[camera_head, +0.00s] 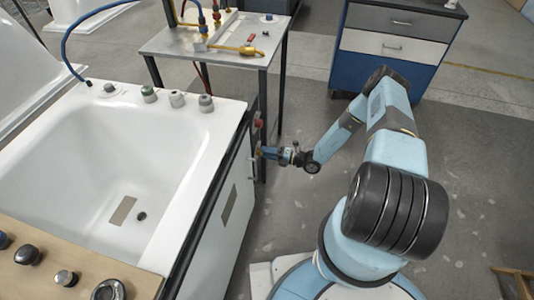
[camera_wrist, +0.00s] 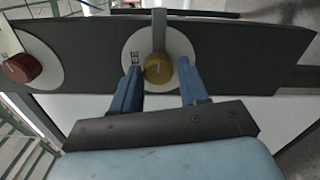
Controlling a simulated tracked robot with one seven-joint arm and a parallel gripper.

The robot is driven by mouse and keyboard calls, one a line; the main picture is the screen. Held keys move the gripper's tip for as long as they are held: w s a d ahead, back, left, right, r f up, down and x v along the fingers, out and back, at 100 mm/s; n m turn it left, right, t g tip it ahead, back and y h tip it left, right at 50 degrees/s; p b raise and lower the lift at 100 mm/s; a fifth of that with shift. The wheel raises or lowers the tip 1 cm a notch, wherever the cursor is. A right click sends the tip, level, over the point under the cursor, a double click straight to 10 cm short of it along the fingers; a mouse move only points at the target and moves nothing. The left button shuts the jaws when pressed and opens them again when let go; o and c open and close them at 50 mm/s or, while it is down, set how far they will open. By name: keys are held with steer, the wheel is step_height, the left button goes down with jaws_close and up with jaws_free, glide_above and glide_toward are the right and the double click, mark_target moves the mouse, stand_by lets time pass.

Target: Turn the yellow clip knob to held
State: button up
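The yellow clip knob (camera_wrist: 158,69) sits on a round white dial plate on a dark panel, in the upper middle of the wrist view. Lettering shows at the left of the plate, but I cannot read it with certainty. My gripper (camera_wrist: 160,85) is open, with its two blue fingers apart on either side of the knob, left and right. I cannot tell whether the fingertips touch it. In the head view my gripper (camera_head: 266,153) points left at the tub's side panel, and the knob there is small and largely hidden by it.
A red knob (camera_wrist: 21,68) on its own white plate is left of the yellow one. The white bathtub (camera_head: 120,160) stands left of my arm. A metal work table (camera_head: 190,43) with hoses stands behind. A drawer cabinet (camera_head: 392,47) is at the back right. Grey floor is clear between.

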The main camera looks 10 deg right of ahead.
steer(key=o, duration=0.4)
steer(key=v, duration=1.3)
steer(key=shift+d, duration=0.4)
steer(key=shift+s+f, duration=0.1)
steer(key=shift+s, duration=0.05)
